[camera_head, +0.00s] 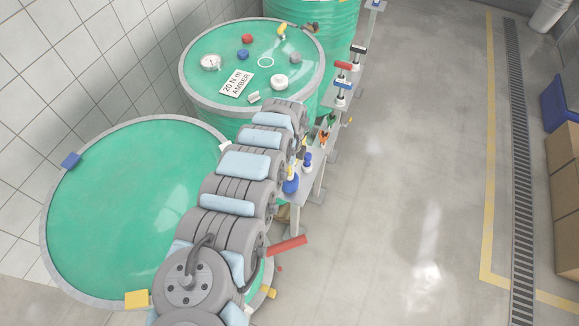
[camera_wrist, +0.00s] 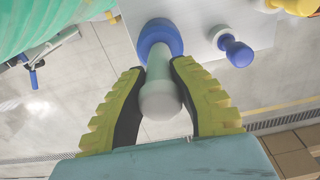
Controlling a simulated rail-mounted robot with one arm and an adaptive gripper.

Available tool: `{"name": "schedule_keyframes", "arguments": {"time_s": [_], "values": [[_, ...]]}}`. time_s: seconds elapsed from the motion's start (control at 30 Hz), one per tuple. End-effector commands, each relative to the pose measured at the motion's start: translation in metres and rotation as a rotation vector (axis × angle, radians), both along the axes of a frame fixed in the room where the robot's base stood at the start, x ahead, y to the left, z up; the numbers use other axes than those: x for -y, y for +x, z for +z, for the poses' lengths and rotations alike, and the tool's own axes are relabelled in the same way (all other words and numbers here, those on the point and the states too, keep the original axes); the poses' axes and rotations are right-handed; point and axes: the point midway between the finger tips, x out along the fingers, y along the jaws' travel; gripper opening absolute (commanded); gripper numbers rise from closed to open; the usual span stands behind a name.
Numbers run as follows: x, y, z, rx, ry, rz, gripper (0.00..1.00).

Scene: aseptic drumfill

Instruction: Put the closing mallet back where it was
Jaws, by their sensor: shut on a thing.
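My gripper (camera_wrist: 160,100) is shut on a pale grey-green handle (camera_wrist: 159,90) with a rounded end towards the wrist camera and a wide blue head (camera_wrist: 160,38) at its far end. I take it to be the closing mallet. In the head view its blue head (camera_head: 291,184) shows below my yellow fingers, at the narrow grey shelf (camera_head: 310,187). It looks roughly upright. Whether the head touches the shelf or hangs just over it, I cannot tell. My arm hides part of the shelf.
A smaller blue knobbed piece (camera_wrist: 236,50) stands close beside the mallet on the shelf; it also shows in the head view (camera_head: 308,160). Red-headed tools (camera_head: 343,66) stand farther along. Green drums (camera_head: 120,210) lie left. A red bar (camera_head: 287,245) sticks out nearer.

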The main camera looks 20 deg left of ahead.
Motion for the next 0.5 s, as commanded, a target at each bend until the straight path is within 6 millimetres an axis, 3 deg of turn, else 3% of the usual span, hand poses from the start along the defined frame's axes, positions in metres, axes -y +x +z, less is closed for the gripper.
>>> {"name": "schedule_keyframes", "arguments": {"time_s": [0.5], "values": [[-0.0015, 0.0008, -0.0092, 0.003, 0.002, 0.001, 0.00]]}}
